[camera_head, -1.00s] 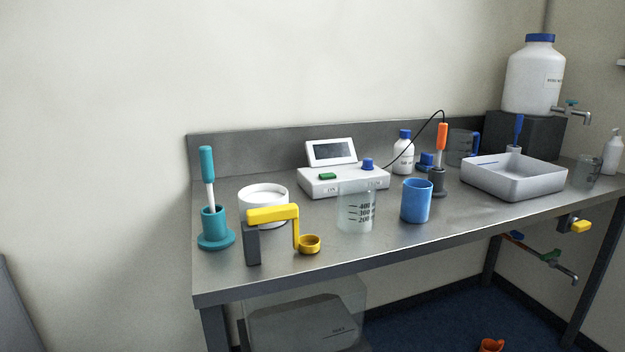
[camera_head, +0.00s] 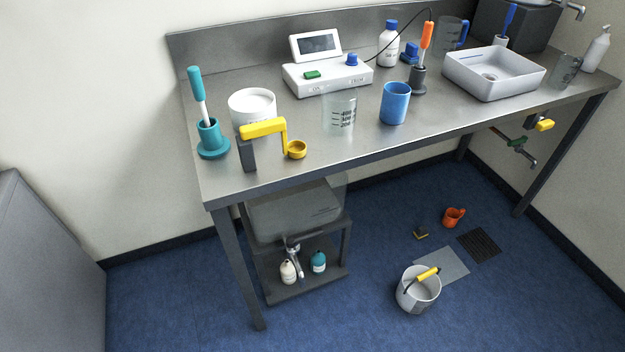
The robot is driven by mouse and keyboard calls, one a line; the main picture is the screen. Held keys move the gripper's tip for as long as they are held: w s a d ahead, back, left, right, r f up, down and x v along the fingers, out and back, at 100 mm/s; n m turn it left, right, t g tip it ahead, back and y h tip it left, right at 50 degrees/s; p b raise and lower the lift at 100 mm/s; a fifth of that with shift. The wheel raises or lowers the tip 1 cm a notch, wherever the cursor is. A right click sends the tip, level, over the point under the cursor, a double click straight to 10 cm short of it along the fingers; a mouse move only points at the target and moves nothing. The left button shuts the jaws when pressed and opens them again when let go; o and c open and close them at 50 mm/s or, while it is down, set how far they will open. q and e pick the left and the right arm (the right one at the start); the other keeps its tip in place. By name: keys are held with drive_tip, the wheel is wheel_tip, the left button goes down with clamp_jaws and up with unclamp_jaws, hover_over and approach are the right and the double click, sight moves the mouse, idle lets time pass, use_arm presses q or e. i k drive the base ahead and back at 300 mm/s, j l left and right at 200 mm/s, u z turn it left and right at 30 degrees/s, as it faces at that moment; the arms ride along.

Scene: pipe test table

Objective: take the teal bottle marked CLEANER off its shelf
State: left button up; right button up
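A small teal bottle (camera_head: 319,262) with a white cap stands upright on the low dark shelf (camera_head: 312,285) under the left part of the table. Its marking is too small to read. A white bottle (camera_head: 289,272) stands to its left on the same shelf. A metal tap (camera_head: 293,246) hangs from the tank just above and between the two bottles. Neither of my grippers is in view.
A grey translucent tank (camera_head: 290,212) sits above the shelf, with a table leg (camera_head: 240,270) at its left. A bucket (camera_head: 418,290), an orange jug (camera_head: 453,217) and a floor drain (camera_head: 479,245) are to the right. The blue floor (camera_head: 350,325) before the shelf is clear.

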sight(318, 259)
drive_tip(key=i+j, duration=0.15)
drive_tip(key=j, duration=0.2)
drive_tip(key=i+j, duration=0.1)
drive_tip(key=j, duration=0.2)
drive_tip(key=i+j, duration=0.15)
drive_tip(key=j, duration=0.2)
drive_tip(key=i+j, duration=0.15)
drive_tip(key=j, duration=0.2)
drive_tip(key=i+j+z, duration=0.1)
drive_tip(key=j, duration=0.25)
